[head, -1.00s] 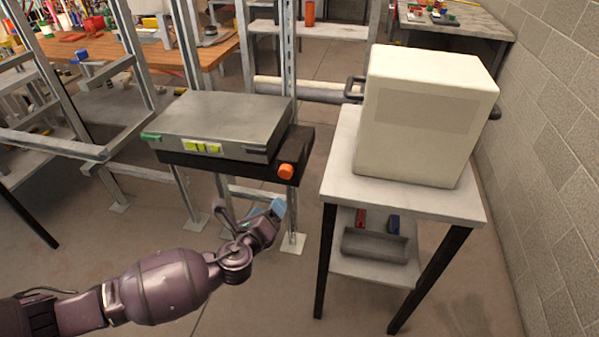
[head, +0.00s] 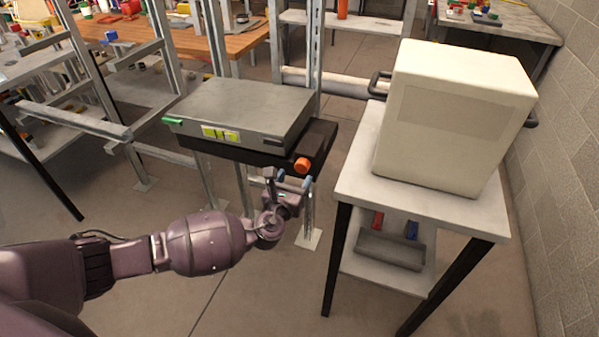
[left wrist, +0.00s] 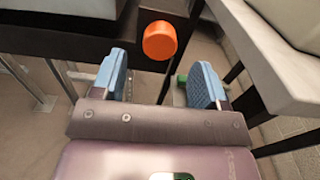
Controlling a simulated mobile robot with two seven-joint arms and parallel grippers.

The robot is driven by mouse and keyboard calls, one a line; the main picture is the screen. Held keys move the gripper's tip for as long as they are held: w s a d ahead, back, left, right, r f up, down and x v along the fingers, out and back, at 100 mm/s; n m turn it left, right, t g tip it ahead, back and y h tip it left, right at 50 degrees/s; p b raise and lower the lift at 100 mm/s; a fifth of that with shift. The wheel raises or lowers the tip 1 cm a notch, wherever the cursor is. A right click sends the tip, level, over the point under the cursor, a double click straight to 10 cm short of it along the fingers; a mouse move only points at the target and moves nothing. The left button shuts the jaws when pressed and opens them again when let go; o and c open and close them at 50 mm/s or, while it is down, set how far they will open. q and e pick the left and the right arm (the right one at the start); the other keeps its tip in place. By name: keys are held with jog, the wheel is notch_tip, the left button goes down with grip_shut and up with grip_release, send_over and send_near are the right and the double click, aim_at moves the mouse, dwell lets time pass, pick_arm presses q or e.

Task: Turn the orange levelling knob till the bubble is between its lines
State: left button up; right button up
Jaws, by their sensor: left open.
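The orange levelling knob (head: 302,165) sticks out of the front right end of a black bracket (head: 262,158) under a grey box (head: 240,110). The bubble level (head: 220,134) is a yellow-green strip on the box's front face; the bubble's place is too small to tell. My left gripper (head: 294,181) is just below and in front of the knob, open and empty. In the left wrist view the knob (left wrist: 159,40) lies ahead, between and beyond the two blue fingers (left wrist: 159,80), not touched by them. My right gripper is not in view.
A white table (head: 440,215) with a large cream box (head: 455,115) stands close on the right. Its lower shelf holds a grey tray (head: 390,250). Metal frame posts (head: 312,60) rise behind the bracket. The floor in front is open.

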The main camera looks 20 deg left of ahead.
aim_at(301, 169)
pick_arm(q)
jog(key=shift+w+f, duration=0.1)
jog(key=shift+w, duration=1.7)
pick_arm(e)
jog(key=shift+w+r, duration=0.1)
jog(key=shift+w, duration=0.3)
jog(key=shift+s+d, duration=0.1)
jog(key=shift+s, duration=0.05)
pick_arm(q)
jog(key=c, duration=0.9)
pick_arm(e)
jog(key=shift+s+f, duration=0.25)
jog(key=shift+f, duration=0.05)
pick_arm(q)
jog(key=shift+n+b, duration=0.3)
jog(key=shift+b, duration=0.05)
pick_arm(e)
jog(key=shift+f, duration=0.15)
